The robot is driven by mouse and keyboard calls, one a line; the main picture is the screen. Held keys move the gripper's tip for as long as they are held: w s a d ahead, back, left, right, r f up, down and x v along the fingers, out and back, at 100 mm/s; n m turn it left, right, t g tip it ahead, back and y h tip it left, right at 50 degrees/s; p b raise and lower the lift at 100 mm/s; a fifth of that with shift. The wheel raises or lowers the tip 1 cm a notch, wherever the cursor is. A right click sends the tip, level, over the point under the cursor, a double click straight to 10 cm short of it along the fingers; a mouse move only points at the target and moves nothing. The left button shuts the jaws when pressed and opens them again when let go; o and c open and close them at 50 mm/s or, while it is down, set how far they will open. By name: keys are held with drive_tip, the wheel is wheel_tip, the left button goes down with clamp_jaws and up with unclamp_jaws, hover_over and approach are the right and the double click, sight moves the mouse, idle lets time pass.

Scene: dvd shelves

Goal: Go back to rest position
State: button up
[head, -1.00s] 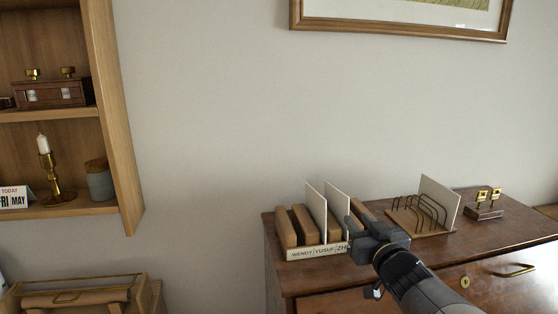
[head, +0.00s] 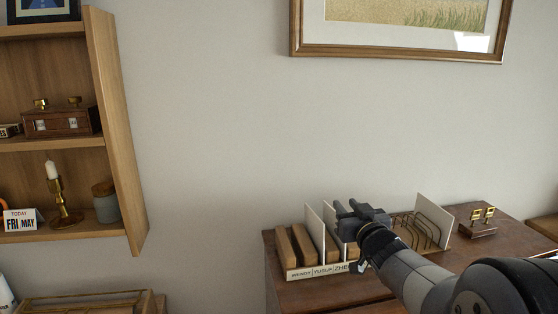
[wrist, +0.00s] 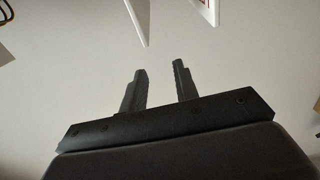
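My gripper (head: 358,212) is in front of the wooden name rack and partly hides its right side in the head view. In the wrist view my gripper (wrist: 162,88) has its two dark fingers apart with nothing between them. The name rack (head: 318,271) has a pale front strip with names, several wooden dividers and white cards (head: 315,232) standing upright. White card corners (wrist: 139,18) show at the top of the wrist view, beyond the fingertips.
The rack stands on a dark wooden cabinet (head: 480,258). A wire holder (head: 428,228) with a white card and a small wooden block with brass pieces (head: 478,222) stand to the right. A wall shelf (head: 122,140) is at left, and a framed picture (head: 400,52) hangs above. The wall between is clear.

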drive_tip(key=shift+r+p, duration=1.7)
drive_tip(key=shift+r, duration=0.7)
drive_tip(key=shift+f, duration=0.15)
